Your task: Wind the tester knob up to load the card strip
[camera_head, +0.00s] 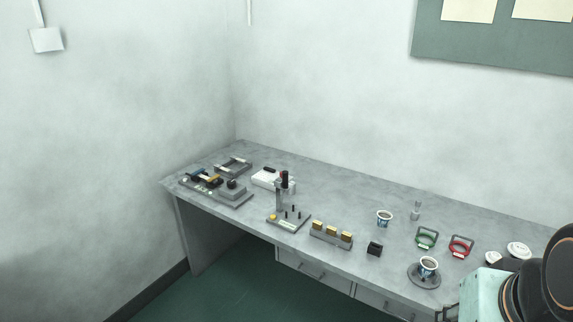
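A grey tester-like device (235,197) sits at the left end of the workbench, with a round black knob (232,184) on its block. Blue, yellow and pale parts lie on its left side; I cannot tell which of them, if any, is the card strip. From this distance I cannot be sure which one is the tester.
The grey workbench (335,199) runs along the wall. It holds a grey tray (233,168), a white box (268,178), a rack of yellow blocks (331,235), a black block (375,248), paper cups (384,218), a green frame (427,237), a red frame (461,246) and white lids (518,250).

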